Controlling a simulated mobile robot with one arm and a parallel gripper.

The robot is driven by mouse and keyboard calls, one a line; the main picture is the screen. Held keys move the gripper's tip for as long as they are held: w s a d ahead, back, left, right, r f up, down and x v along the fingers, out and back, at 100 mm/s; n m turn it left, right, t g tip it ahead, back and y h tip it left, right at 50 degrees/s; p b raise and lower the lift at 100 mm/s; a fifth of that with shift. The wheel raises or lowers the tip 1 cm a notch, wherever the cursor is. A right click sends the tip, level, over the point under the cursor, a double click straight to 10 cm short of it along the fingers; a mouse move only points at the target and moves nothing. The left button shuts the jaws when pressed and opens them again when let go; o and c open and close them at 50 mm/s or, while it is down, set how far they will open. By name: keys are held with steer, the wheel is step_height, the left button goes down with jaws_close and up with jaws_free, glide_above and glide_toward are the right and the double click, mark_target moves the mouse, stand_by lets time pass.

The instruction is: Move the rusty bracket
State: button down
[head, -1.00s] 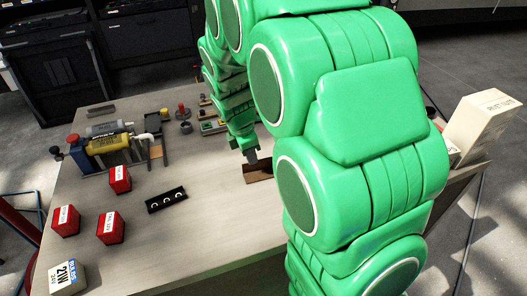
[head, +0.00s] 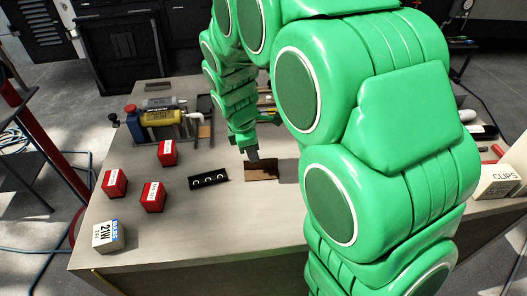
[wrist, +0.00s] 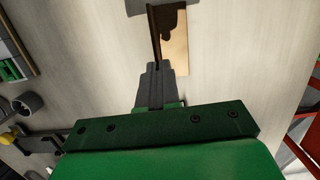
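The rusty bracket (head: 262,172) is a brown, angled piece over the bench, just right of a black strip with round holes (head: 208,179). My gripper (head: 252,154) points down at its left end. In the wrist view, my gripper (wrist: 157,70) is shut on the thin upright flange of the bracket (wrist: 175,45), whose lit tan plate with a dark patch lies to the right of the flange. I cannot tell how far the bracket is above the bench top, if at all.
Several red boxes (head: 152,196) and a white-and-blue box (head: 108,235) stand on the bench (head: 200,238) at left. Yellow and grey cylinders (head: 162,117) are at the back. A box marked CLIPS (head: 497,181) is at right. The bench front is clear.

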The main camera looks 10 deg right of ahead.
steer(key=shift+s+a+f+g, duration=0.3)
steer(key=shift+s+a+f, duration=0.25)
steer(key=shift+f, duration=0.25)
steer(key=shift+w+r, duration=0.2)
steer(key=shift+r, duration=0.5)
steer(key=shift+d+r, duration=0.1)
steer(key=shift+r, duration=0.05)
steer(key=shift+a+r, duration=0.1)
steer(key=shift+a, duration=0.2)
steer(key=a, duration=1.1)
steer(key=shift+w+a+r, duration=0.1)
steer(key=shift+w+r, duration=0.15)
steer(key=s+d+r+m, duration=0.4)
steer(key=s+d, duration=0.2)
steer(key=d, duration=0.2)
steer(key=s+d+r+m, duration=0.4)
steer(key=s+d+m, duration=0.1)
steer(key=s+d, duration=0.15)
steer(key=s+d+m+y, duration=0.1)
steer(key=s+d+m, duration=0.3)
steer(key=s, duration=0.5)
steer(key=s+d+r+m+g+y, duration=0.1)
steer(key=s+d+m, duration=0.3)
steer(key=s, duration=0.4)
steer(key=shift+s+m, duration=0.35)
steer(key=shift+m, duration=0.15)
